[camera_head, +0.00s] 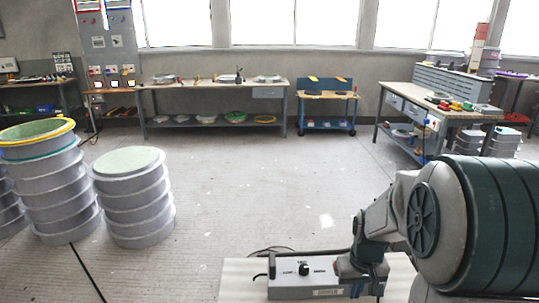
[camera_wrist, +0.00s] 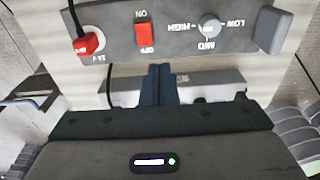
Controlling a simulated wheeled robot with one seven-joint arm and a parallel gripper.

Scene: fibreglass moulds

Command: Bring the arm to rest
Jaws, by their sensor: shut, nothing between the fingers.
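My arm reaches in from the right in the head view, bent down over a grey control box (camera_head: 320,290) on a pale tabletop (camera_head: 238,280). In the wrist view my gripper (camera_wrist: 158,70) is shut and empty, its dark fingers together just below the grey panel (camera_wrist: 120,30). The panel carries a red rocker switch (camera_wrist: 145,34), a grey knob (camera_wrist: 210,28) marked low, mid and high, and a red plug (camera_wrist: 88,42) at the left. I cannot tell whether the fingertips touch the box. The fingertips are not clear in the head view.
Stacks of round moulds (camera_head: 132,205) stand at the left. Workbenches (camera_head: 215,88) line the back wall, with a blue cart (camera_head: 326,100) beside them and another bench (camera_head: 440,112) at the right. The middle floor (camera_head: 260,180) is clear.

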